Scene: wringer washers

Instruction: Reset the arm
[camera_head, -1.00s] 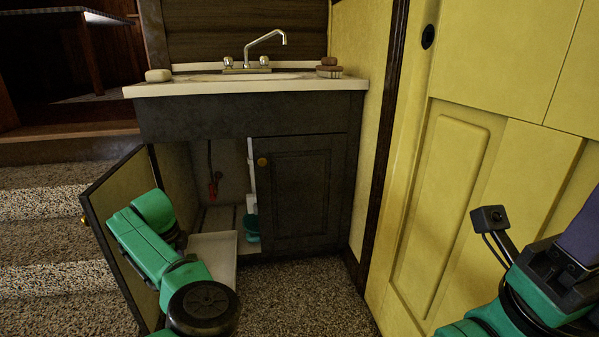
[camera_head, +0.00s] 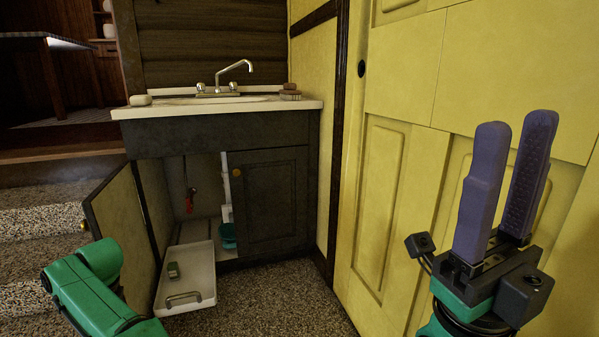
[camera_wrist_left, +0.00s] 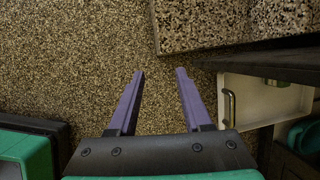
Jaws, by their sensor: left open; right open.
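My right gripper (camera_head: 508,188) stands upright at the right in the head view, in front of the yellow door. Its two purple fingers are apart and nothing is between them. My left arm comes in at the lower left of the head view, and its gripper is out of that frame. In the left wrist view my left gripper (camera_wrist_left: 158,75) is open and empty, above the speckled floor. A white tray (camera_head: 200,292) sticks out of the open sink cabinet, with a handle at its front and a small green item (camera_head: 173,270) in it.
The sink cabinet (camera_head: 270,200) has its left door (camera_head: 120,225) swung open. A teal container (camera_head: 228,236) and a red item (camera_head: 190,200) are inside. Soap (camera_head: 140,100) sits on the counter. Carpeted steps (camera_head: 35,222) are at the left, and a yellow door (camera_head: 395,200) at the right.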

